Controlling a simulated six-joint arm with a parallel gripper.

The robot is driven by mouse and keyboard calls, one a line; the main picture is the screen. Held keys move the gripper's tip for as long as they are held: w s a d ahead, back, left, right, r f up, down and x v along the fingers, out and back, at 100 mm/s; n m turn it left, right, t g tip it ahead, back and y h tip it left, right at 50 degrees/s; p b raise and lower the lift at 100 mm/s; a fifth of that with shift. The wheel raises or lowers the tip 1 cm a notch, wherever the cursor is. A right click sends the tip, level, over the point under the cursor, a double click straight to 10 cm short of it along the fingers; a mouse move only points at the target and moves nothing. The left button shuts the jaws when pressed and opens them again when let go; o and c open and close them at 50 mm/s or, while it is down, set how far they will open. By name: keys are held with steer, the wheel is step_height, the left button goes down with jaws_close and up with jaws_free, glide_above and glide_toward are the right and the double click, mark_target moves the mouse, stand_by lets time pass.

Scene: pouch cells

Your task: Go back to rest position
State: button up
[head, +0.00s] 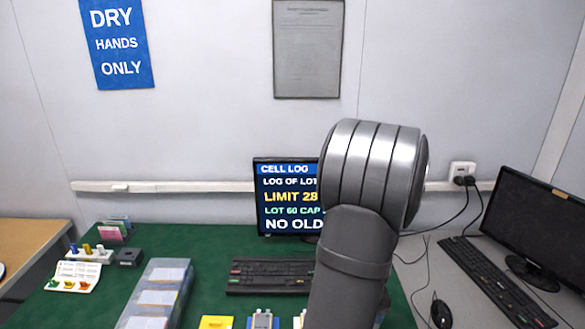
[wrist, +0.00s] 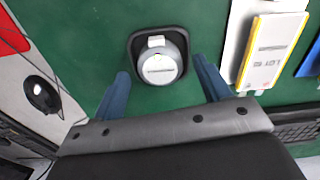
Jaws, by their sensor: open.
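My gripper (wrist: 161,68) shows in the wrist view as two blue fingers spread wide apart, with nothing held between them. A round whitish-silver object (wrist: 160,67) sits in a dark square holder (wrist: 134,44) on the green mat, between and beyond the fingertips. I cannot tell how far the fingers are above the mat. In the head view my arm covers the right middle of the desk, and the gripper itself is hidden there. A yellow-edged pouch cell with lot lettering (wrist: 272,50) lies right of the fingers in the wrist view.
The green mat (head: 205,251) carries a long grey tray of pale pouches (head: 158,298), a yellow item (head: 216,322) and a black keyboard (head: 270,275). A lit cell log screen (head: 286,195) stands behind. A second monitor (head: 535,225) and a mouse (head: 441,313) are at right.

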steer(key=shift+f, duration=0.7)
steer(key=shift+r, duration=1)
